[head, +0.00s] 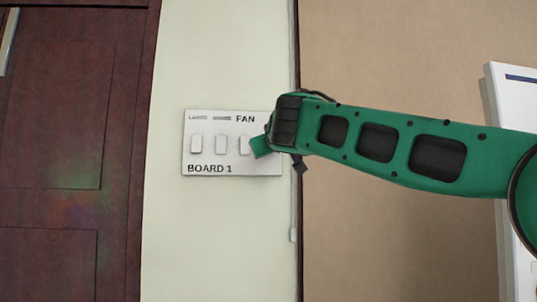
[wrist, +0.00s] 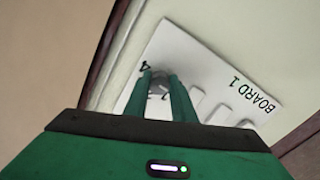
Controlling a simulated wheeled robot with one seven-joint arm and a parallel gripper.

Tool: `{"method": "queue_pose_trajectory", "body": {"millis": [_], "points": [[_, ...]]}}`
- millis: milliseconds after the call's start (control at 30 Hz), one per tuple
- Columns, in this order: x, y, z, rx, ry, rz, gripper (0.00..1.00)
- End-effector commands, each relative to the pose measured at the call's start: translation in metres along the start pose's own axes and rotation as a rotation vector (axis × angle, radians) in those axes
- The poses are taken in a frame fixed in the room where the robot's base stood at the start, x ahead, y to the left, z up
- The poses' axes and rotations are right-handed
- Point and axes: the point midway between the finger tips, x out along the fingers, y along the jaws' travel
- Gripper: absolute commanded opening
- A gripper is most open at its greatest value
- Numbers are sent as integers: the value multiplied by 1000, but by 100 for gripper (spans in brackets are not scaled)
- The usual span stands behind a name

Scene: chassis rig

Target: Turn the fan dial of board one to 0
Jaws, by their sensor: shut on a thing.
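Board one (head: 215,168) is a white panel on the pale wall, labelled "FAN" and "BOARD 1". It also shows tilted in the wrist view (wrist: 185,40). My gripper (wrist: 160,84) is at the fan dial (wrist: 158,85), with its two green fingers on either side of the dial and shut on it. Parts of the digits around the dial show, one of them a 4; the dial's pointer cannot be made out. In the head view my arm and gripper (head: 260,147) cover the right end of the board and hide the dial.
Several white rocker switches (head: 221,144) sit in a row left of my gripper on the board. A dark wooden door (head: 70,130) stands at the left. A thin conduit (head: 293,235) runs down the wall edge. A white panel (head: 515,100) is at the far right.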

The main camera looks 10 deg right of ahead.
Motion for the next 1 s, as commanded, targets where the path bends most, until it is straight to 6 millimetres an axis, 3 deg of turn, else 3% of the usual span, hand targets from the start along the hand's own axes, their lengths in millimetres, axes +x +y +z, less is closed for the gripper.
{"method": "queue_pose_trajectory", "body": {"millis": [400,900,933,1000], "points": [[2,-2,6,-167,-12,-4,1],[2,-2,6,-183,-11,-4,1],[2,-2,6,-183,-11,-4,28],[2,-2,5,-182,-10,-4,42]]}}
